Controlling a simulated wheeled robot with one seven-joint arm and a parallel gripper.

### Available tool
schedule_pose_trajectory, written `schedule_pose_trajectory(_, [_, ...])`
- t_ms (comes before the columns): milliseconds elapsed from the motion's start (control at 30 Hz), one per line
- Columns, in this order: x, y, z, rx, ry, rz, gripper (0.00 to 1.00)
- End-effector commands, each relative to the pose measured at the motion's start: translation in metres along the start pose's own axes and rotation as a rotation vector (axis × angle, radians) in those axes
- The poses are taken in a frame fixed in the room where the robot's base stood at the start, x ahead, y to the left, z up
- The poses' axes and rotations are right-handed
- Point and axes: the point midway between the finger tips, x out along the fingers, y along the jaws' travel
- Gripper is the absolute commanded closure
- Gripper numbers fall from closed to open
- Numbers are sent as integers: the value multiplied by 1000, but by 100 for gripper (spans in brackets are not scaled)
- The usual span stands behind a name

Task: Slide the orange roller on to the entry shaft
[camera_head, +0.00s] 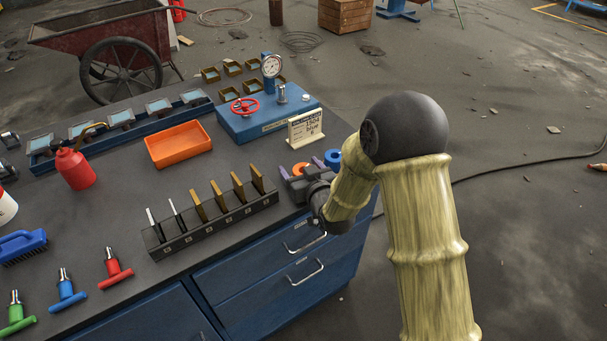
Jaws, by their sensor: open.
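The orange roller (300,169) lies near the right edge of the dark bench top. My gripper (301,167) is over that edge, with its two purple fingertips apart, one on each side of the orange roller in the picture. I cannot tell whether the fingers touch it. A blue roller (333,157) is just right of the right fingertip. My gripper body and wrist hide the bench in front of the rollers. I cannot clearly identify the entry shaft; a short metal post (282,94) stands on the blue box (262,122).
The blue box also carries a red handwheel (244,106) and a gauge (271,67). A sign (305,129) stands in front of it. A slotted rack (211,224) and an orange tray (178,144) are to the left. Bare bench separates tray and rack.

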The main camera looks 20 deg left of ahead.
Motion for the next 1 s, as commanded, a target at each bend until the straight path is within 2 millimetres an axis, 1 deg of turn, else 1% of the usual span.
schedule_pose_trajectory(300, [0, 0, 0, 0, 0, 0, 25])
schedule_pose_trajectory(367, [0, 0, 0, 0, 0, 0, 35])
schedule_pose_trajectory(400, [0, 0, 0, 0, 0, 0, 43])
schedule_pose_trajectory(467, [0, 0, 0, 0, 0, 0, 54])
schedule_pose_trajectory(600, [0, 0, -1, 0, 1, 0, 82])
schedule_pose_trajectory(633, [0, 0, -1, 0, 1, 0, 83])
schedule_pose_trajectory(867, [-1, 0, -3, 0, 2, 0, 84])
schedule_pose_trajectory(1000, [-3, 1, -14, 0, 3, 1, 84])
